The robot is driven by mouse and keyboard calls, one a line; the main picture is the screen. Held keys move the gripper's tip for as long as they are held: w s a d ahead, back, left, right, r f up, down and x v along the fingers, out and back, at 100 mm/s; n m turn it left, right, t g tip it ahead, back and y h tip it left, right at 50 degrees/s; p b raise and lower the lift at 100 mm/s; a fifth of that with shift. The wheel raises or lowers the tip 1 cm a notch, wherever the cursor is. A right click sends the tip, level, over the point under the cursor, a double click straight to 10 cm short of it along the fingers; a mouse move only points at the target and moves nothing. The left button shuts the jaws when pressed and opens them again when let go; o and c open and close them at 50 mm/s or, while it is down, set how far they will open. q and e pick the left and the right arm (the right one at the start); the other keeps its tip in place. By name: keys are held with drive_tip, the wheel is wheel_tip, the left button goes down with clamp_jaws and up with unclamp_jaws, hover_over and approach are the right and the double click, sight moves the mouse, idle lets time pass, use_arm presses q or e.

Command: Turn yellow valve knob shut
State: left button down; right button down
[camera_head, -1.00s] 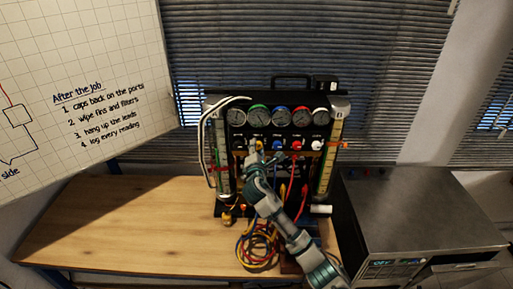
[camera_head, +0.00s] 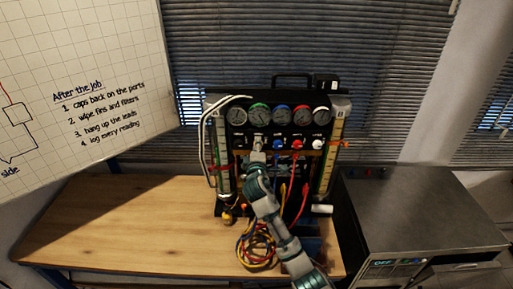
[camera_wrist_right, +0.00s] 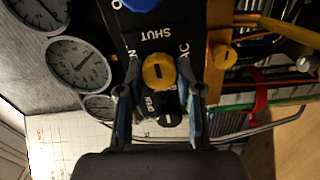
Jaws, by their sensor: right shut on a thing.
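The yellow valve knob (camera_wrist_right: 158,72) shows in the right wrist view with a short dark mark on its face. A "SHUT" label is printed on the black panel just above it in that view. My right gripper (camera_wrist_right: 158,92) is shut on the knob, with one finger at each side. In the head view, my right gripper (camera_head: 258,150) reaches up to the knob row of the gauge rig (camera_head: 290,97) and hides the yellow knob there. My left gripper is not in view.
A blue knob (camera_head: 277,144), red knob (camera_head: 297,145) and white knob (camera_head: 317,146) sit to the right in the row. Coiled hoses (camera_head: 252,247) lie on the wooden bench (camera_head: 120,220), whose left part is clear. A grey metal unit (camera_head: 430,215) stands at right.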

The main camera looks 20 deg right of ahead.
drive_tip(key=shift+f+m, duration=0.3)
drive_tip(key=shift+f, duration=0.15)
drive_tip(key=c, duration=1.1)
unclamp_jaws()
drive_tip(key=o, duration=0.3)
drive_tip(key=shift+o, duration=0.2)
drive_tip(key=shift+r, duration=0.2)
drive_tip(key=v, duration=1.2)
